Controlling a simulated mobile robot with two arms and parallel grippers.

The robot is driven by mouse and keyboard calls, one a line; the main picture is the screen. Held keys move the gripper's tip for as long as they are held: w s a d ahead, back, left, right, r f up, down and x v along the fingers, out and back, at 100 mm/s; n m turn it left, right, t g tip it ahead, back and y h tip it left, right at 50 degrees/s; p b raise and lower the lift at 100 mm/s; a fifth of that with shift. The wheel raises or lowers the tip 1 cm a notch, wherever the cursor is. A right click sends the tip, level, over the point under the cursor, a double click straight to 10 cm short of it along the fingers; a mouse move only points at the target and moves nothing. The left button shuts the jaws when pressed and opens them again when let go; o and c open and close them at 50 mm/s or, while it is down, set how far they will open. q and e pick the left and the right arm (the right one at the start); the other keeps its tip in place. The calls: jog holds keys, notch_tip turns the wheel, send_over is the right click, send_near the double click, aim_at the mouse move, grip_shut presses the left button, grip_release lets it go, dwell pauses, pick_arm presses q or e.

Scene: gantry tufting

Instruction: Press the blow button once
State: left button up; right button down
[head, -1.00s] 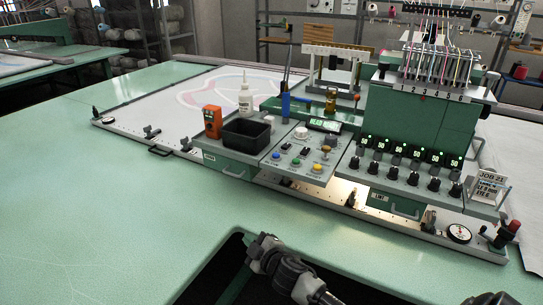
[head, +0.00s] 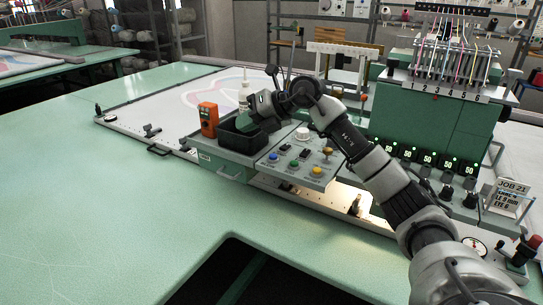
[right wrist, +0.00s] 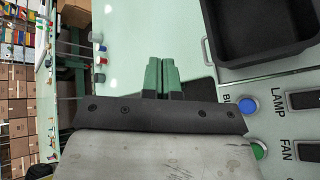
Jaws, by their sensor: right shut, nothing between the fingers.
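The control panel (head: 285,180) carries a blue button (head: 273,156), a green button (head: 294,163) and a yellow button (head: 316,171) along its front. In the right wrist view the blue button (right wrist: 249,106) and green button (right wrist: 258,150) show at the right; the label by the blue one is partly hidden, so I cannot read which is the blow button. My right gripper (head: 246,123) is shut and empty, beside and over the black tray, left of the buttons. Its green fingertips (right wrist: 162,65) touch no button. My left gripper is not in view.
The black tray (head: 227,142), orange device (head: 208,120) and white bottle (head: 245,95) stand left of the panel. A white knob (head: 302,133) and a yellow mushroom knob (head: 327,151) rise behind the buttons. The tufting head (head: 425,115) stands to the right. The green table front-left is clear.

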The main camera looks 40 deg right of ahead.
jog(key=s+d+r+m+h, duration=0.1)
jog(key=d+r+h, duration=0.1)
jog(key=d, duration=0.5)
jog(key=shift+s+d+r+g+h, duration=0.25)
jog(key=shift+g+h, duration=0.15)
jog(key=shift+h, duration=0.3)
jog(key=shift+f, duration=0.15)
